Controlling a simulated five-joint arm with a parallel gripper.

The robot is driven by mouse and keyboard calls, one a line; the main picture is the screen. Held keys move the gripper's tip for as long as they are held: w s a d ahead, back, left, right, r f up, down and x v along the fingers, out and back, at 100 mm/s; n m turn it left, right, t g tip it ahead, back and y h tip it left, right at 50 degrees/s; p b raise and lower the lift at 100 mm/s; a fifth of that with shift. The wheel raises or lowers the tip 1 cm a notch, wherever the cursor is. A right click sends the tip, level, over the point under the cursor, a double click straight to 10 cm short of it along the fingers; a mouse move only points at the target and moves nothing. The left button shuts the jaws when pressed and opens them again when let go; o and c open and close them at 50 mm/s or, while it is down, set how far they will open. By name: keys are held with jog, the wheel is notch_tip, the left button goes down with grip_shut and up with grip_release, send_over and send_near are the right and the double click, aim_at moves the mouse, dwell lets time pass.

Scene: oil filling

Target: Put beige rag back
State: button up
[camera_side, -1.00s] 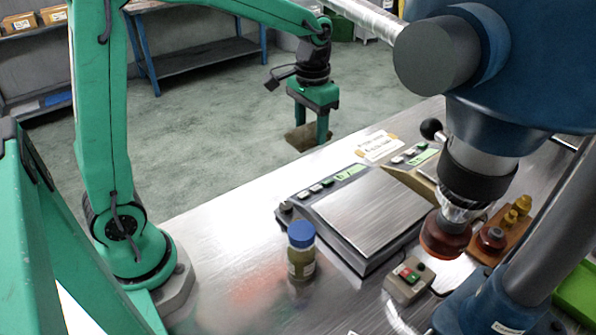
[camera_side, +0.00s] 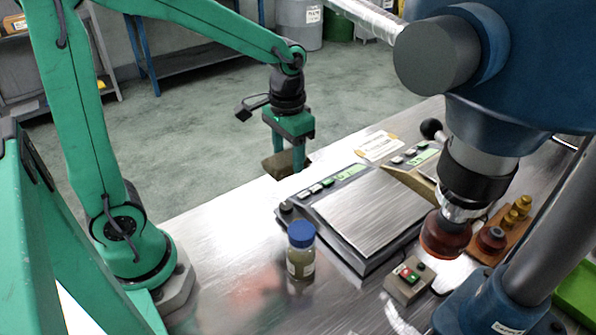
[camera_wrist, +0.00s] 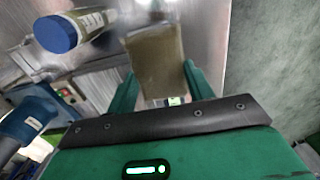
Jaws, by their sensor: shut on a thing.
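My gripper (camera_side: 286,158) is shut on the beige rag (camera_side: 276,167), which looks brownish in the side view. The rag hangs between the fingers, at the far edge of the metal table (camera_side: 215,235). In the wrist view the rag (camera_wrist: 155,62) is a flat tan piece between the two green fingers. Whether its lower edge touches the table cannot be told.
A blue-capped jar (camera_side: 301,251) stands on the table in front of a scale (camera_side: 375,215). A control box (camera_side: 409,281) and a blue machine (camera_side: 500,70) are to the right. A labelled card (camera_side: 379,145) lies behind the scale. Table left of the jar is clear.

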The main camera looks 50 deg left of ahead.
jog(key=s+f, duration=0.4)
jog(key=s, duration=0.4)
jog(key=shift+d, duration=0.35)
jog(key=shift+s, duration=0.1)
send_over(247, 201)
notch_tip(247, 201, down, 7)
jog(key=shift+a, duration=0.1)
jog(key=shift+f, duration=2)
jog(key=shift+f, duration=0.1)
jog(key=o, duration=0.9)
